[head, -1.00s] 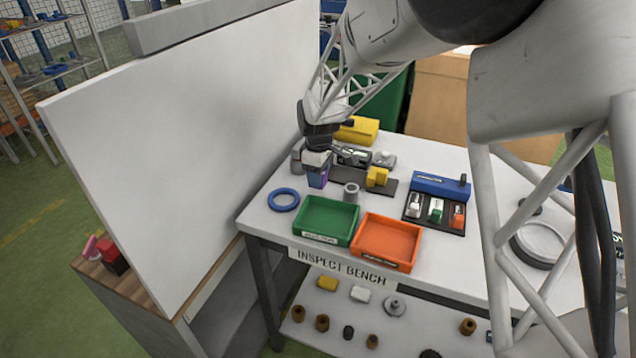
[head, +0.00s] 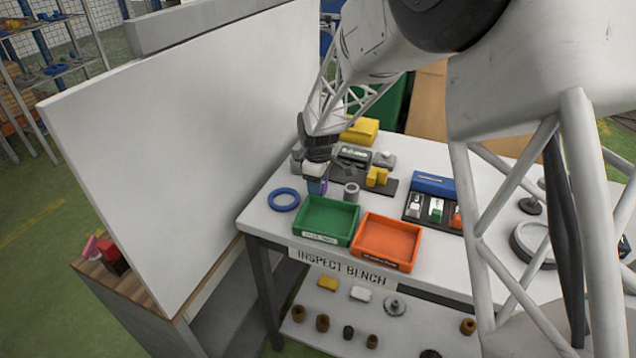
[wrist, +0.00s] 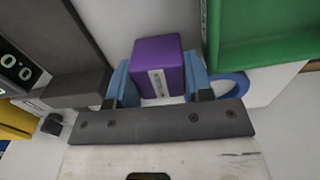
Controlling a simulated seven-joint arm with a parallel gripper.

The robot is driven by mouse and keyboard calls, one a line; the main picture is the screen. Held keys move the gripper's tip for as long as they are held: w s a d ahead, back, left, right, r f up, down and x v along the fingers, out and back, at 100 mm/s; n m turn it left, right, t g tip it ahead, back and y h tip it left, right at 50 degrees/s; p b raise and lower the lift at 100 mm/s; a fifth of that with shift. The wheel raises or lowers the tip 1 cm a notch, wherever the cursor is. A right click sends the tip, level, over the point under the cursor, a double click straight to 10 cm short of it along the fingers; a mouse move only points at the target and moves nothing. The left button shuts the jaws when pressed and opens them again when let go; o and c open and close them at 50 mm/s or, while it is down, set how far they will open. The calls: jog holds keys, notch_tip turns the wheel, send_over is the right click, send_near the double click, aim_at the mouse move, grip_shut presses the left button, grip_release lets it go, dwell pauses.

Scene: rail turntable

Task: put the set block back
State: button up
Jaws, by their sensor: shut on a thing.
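A purple block (wrist: 155,55) with a white label on one face is held between the blue fingertips of my gripper (wrist: 158,85) in the wrist view. I take it to be the set block. In the head view my gripper (head: 317,182) is over the back left of the bench, behind the green tray. Only a little of the block shows there, and I cannot tell whether it touches the bench top. A grey measuring device with a display (head: 355,153) and a yellow piece (head: 376,177) stand just right of my gripper.
A blue ring (head: 284,199) lies left of the green tray (head: 326,236). An orange tray (head: 388,259) sits beside it. A blue-lidded case (head: 435,184) with small coloured pieces stands right. A tall white panel (head: 180,150) rises close on the left. A grey cylinder (head: 351,192) stands near my gripper.

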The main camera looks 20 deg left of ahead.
jog(key=o, duration=0.9)
jog(key=shift+f, duration=0.15)
notch_tip(320, 180, up, 12)
jog(key=shift+r, duration=0.2)
dwell(1.1)
